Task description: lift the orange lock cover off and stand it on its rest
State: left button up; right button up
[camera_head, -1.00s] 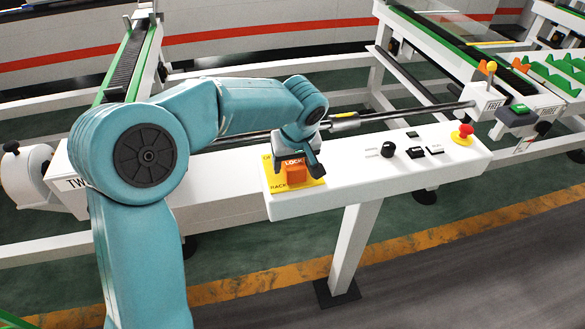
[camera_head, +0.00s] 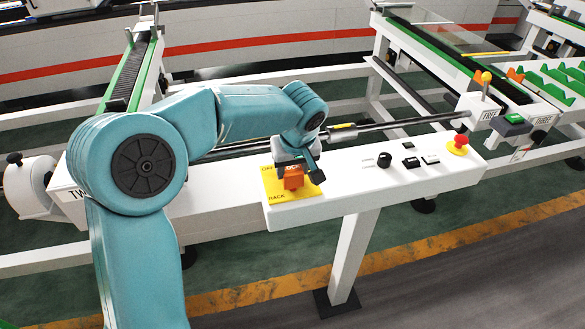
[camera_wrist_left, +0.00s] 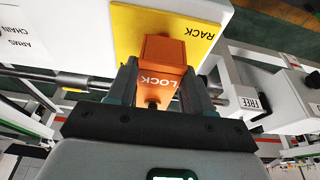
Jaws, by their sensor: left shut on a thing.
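The orange lock cover (camera_head: 293,181) is between the fingers of my left gripper (camera_head: 297,174), over the yellow plate (camera_head: 275,214) at the left end of the white control panel. In the left wrist view the cover (camera_wrist_left: 163,52) shows the word LOCK, and my left gripper (camera_wrist_left: 163,88) is shut on it from both sides. The yellow plate (camera_wrist_left: 205,22) there reads RACK. The cover seems close above the plate; any gap under it is hard to tell. I cannot make out its rest. My right gripper is not in view.
A metal rod (camera_head: 390,127) runs behind the panel. A yellow-knobbed lever (camera_head: 486,78) stands farther right.

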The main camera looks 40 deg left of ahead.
aim_at(293, 170)
pick_arm(q)
jog(key=shift+w+a+r, duration=0.1)
jog(key=shift+r, duration=0.3)
jog(key=shift+r+p, duration=0.6)
jog(key=shift+r, duration=0.05)
jog(key=shift+r+p, duration=0.4)
jog(key=shift+r, duration=0.05)
jog(key=shift+r+p, duration=0.9)
jog(key=shift+r, duration=0.5)
jog(key=shift+f, duration=0.1)
